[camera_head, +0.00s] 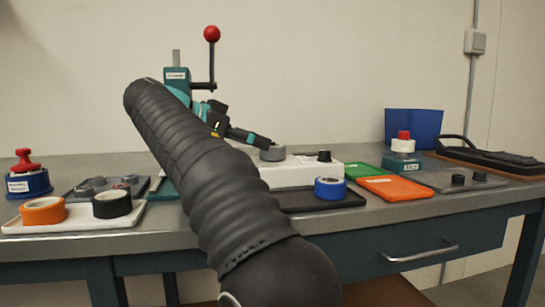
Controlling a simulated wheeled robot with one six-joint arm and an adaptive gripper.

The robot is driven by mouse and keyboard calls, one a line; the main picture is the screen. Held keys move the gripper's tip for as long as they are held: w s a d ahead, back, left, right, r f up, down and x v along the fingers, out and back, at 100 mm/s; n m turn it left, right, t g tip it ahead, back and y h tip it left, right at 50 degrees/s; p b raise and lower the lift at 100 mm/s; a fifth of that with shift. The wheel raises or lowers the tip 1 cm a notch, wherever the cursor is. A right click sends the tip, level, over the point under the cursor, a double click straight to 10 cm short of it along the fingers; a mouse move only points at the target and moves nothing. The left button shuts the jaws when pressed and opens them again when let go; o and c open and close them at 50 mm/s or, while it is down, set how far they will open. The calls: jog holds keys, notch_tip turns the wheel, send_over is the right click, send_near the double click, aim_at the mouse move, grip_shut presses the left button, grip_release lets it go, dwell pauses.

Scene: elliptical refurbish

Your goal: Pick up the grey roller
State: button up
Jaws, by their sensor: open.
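A grey roller (272,154), a short grey cylinder, stands on the white block (300,172) near the middle of the bench. My gripper (264,142) is just above and to the left of this roller, its fingers pointing right and slightly down. It is open and holds nothing that I can see. Whether a finger touches the roller cannot be told at this size. My arm hides the left end of the white block and part of the bench.
A teal press with a red-knobbed lever (212,34) stands behind my arm. A black tray (310,199) with a blue roll (330,188) lies in front of the block. Orange (394,188) and green (361,171) trays lie right. A white tray (75,222) holds orange and black rolls.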

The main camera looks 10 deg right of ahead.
aim_at(272, 148)
jog(key=shift+s+b+x, duration=0.1)
jog(key=shift+b+x, duration=0.3)
jog(key=shift+x, duration=0.95)
jog(key=shift+s+b+x, duration=0.15)
jog(key=shift+b+x, duration=0.2)
jog(key=shift+x, duration=1)
jog(key=c, duration=1.3)
notch_tip(272, 148, up, 7)
jog(key=p, duration=0.3)
jog(key=shift+r+p, duration=0.1)
jog(key=shift+p, duration=0.3)
jog(key=s+a+p, duration=0.2)
jog(key=a, duration=0.3)
jog(key=s+a+p, duration=0.1)
jog(key=a+p, duration=0.2)
jog(key=a, duration=0.3)
jog(key=s+a+p, duration=0.2)
jog(key=a, duration=0.4)
jog(key=shift+s+p, duration=0.3)
jog(key=shift+p, duration=0.1)
